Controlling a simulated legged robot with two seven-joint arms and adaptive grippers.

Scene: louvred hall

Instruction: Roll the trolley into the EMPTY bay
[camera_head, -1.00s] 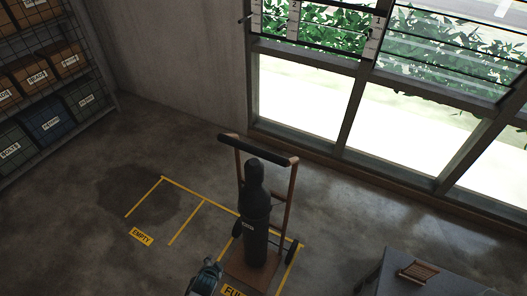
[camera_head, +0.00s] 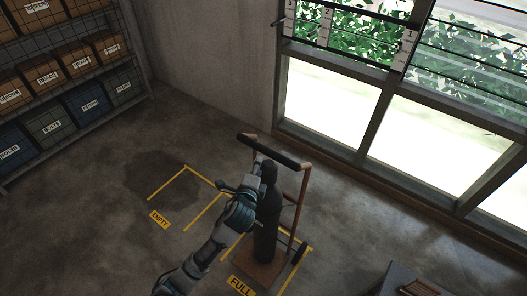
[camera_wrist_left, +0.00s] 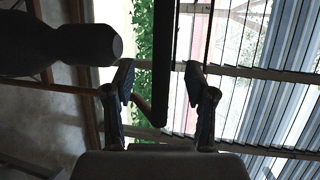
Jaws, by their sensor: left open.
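The trolley, with a black handle bar (camera_head: 275,151) and brown frame (camera_head: 301,203), stands upright in the bay labelled FULL (camera_head: 240,286). It carries a dark gas cylinder (camera_head: 267,228). The EMPTY bay (camera_head: 160,219), outlined in yellow to the left, is clear. My left gripper (camera_head: 257,167) is at the handle, partly hidden by its own arm. In the left wrist view its open fingers (camera_wrist_left: 161,80) stand either side of the black handle bar (camera_wrist_left: 164,50), with gaps showing. The cylinder (camera_wrist_left: 60,43) shows at upper left there. My right gripper is out of view.
Shelving (camera_head: 70,85) with labelled bins stands at the left. A louvred window wall (camera_head: 350,110) runs behind the trolley. A grey table (camera_head: 395,282) with a brown slatted object is at lower right. A dark patch (camera_head: 160,177) marks the floor around the EMPTY bay; open floor surrounds it.

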